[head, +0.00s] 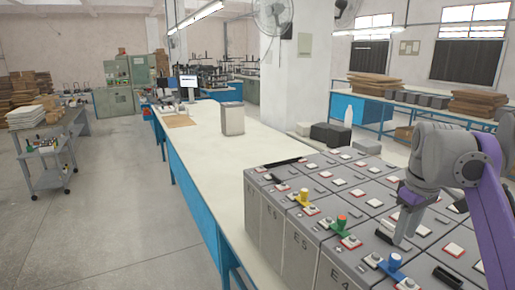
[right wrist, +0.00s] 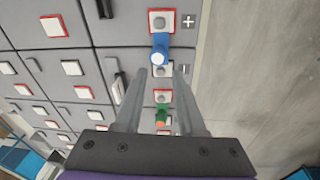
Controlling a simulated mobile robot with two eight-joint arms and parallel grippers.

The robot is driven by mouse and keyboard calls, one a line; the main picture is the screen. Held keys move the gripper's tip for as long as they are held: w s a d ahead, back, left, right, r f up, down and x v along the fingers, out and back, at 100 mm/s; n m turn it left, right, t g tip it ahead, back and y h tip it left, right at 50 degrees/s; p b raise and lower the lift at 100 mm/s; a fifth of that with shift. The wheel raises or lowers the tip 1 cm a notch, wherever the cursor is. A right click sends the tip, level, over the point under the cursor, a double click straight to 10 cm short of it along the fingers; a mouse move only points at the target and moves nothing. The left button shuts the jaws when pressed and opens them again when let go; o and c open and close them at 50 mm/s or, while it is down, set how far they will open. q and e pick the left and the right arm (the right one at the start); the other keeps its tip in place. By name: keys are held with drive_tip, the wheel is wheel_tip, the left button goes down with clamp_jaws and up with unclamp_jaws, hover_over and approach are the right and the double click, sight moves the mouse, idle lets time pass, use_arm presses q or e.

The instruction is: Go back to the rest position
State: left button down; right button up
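Grey battery blocks (head: 270,219) stand in rows on the long bench, with labels such as E5 and E4 on their front faces. A yellow connector (head: 304,197), a green connector with an orange top (head: 341,224) and a blue connector (head: 394,263) sit along the near row. My right gripper (head: 402,238) is above the batteries, just behind the blue connector. In the right wrist view its fingers (right wrist: 160,72) are apart with nothing held between them. The blue connector (right wrist: 160,47) shows beyond the fingertips, and the green one (right wrist: 161,113) shows between the fingers. My left gripper is out of view.
The bench top (head: 205,135) is bare left of the batteries, with a grey box (head: 232,119) farther back. A grey cart (head: 47,160) stands on the left. The floor (head: 120,220) left of the bench is open. A pillar (head: 292,80) stands behind the bench.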

drive_tip(key=s+a+f+m+t, duration=0.1)
drive_tip(key=s+a+f, duration=0.4)
drive_tip(key=f, duration=0.4)
drive_tip(key=s+a+f+m+t, duration=0.1)
drive_tip(key=s+a+f+t, duration=0.1)
drive_tip(key=s+a+f, duration=0.3)
drive_tip(key=s+a+f+m+t, duration=0.2)
drive_tip(key=s+a+f, duration=0.3)
drive_tip(key=f, duration=0.9)
drive_tip(key=s, duration=0.3)
drive_tip(key=shift+a, duration=0.3)
